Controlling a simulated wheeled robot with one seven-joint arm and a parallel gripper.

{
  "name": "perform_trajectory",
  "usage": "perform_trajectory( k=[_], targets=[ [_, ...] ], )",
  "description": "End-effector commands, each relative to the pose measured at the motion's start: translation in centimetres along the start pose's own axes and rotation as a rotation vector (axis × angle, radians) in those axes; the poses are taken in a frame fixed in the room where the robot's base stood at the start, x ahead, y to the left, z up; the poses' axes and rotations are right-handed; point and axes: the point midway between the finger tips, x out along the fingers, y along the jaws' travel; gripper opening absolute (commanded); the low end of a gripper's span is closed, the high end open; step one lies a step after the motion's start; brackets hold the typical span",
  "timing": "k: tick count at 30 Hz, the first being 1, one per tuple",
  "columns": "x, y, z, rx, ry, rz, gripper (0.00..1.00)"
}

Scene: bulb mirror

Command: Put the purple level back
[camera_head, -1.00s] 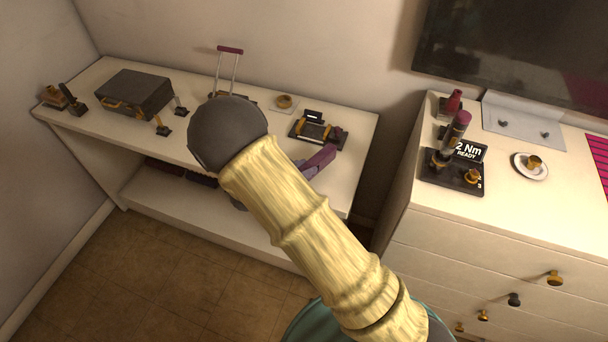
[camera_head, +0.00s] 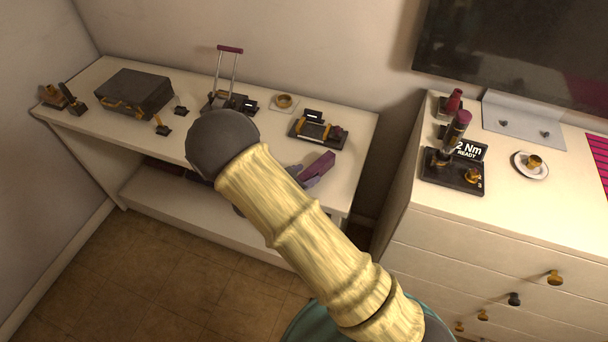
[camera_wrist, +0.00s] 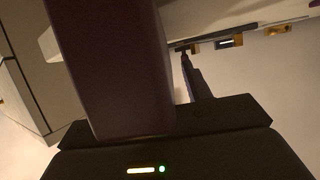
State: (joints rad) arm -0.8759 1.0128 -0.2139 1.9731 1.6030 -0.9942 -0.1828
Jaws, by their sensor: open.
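I cannot pick out the purple level with certainty. My gripper (camera_head: 317,168), with its purple and grey end, is open over the front right part of the white shelf unit (camera_head: 351,150) in the head view. In the wrist view a large dark purple block fills the left, with a thin dark finger right of it; nothing is clearly held. A dark tray with gold brackets (camera_head: 313,131) and a small display sits behind the gripper. A purple bar (camera_head: 230,49) tops two upright rods on a dark base at the back.
A dark case (camera_head: 136,92) and small gold-and-black stands are on the left of the shelf top. A gold ring on a coaster (camera_head: 284,102) is at the back. A white drawer cabinet (camera_head: 430,235) on the right bears a "2 Nm READY" station (camera_head: 455,172) and a saucer (camera_head: 518,163).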

Motion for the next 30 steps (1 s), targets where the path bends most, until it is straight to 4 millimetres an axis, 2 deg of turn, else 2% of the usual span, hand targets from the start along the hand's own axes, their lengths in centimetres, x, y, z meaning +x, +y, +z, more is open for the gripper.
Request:
perform_trajectory(
  k=[4,7,11,21,25,30],
  targets=[
    [-0.2,0.0,-0.5,0.0,0.0,0.0,0.49],
    [-1.1,-0.1,-0.2,0.001,0.0,-0.002,0.49],
    [-3.2,-0.1,-0.2,0.001,-0.002,-0.003,0.49],
    [-9.8,-0.1,-0.2,0.001,-0.001,-0.003,0.49],
    [-11.5,0.0,-0.2,0.001,-0.001,-0.001,0.49],
    [-12.2,0.0,-0.3,0.0,0.0,0.0,0.49]
  ],
)
